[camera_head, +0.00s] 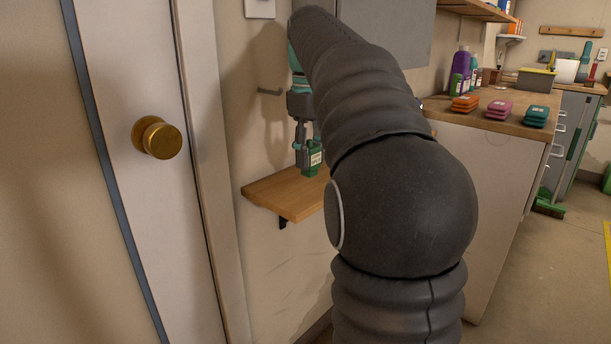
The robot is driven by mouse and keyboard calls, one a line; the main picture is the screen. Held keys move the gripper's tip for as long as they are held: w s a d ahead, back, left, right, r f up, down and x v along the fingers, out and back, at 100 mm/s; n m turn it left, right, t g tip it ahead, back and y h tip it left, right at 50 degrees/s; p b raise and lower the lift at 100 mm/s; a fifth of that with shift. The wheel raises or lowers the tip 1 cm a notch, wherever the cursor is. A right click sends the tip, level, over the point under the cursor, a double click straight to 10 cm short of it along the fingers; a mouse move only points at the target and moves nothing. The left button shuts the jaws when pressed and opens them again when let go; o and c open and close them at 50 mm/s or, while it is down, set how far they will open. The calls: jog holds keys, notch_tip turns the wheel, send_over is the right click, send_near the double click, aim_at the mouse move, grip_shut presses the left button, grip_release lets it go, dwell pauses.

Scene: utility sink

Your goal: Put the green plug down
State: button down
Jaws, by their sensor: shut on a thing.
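The green plug (313,161) is a small dark green block with a pale label on its front. It is at the wooden wall shelf (280,196), over the shelf's back part. My gripper (308,146) points down and is shut on the plug from above. The plug's lower end appears at or just above the shelf board; I cannot tell if it touches. My dark arm hides the right part of the shelf and part of the gripper's right side.
A door with a brass knob (157,138) stands at left. At right, a counter (462,119) carries orange (465,103), pink (499,109) and teal (536,116) stacks and a purple bottle (460,66). A small wall hook (270,91) is above the shelf. The shelf's front left is bare.

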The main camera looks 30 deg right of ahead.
aim_at(306, 175)
jog(key=shift+w+a+f, duration=0.25)
jog(key=shift+w+f, duration=0.05)
jog(key=shift+f, duration=0.1)
jog(key=shift+f+b, duration=0.55)
jog(key=shift+f, duration=1.25)
jog(key=shift+f, duration=0.1)
jog(key=c, duration=0.8)
grip_release()
notch_tip(306, 175, up, 12)
jog(key=p, duration=0.3)
jog(key=shift+p, duration=0.4)
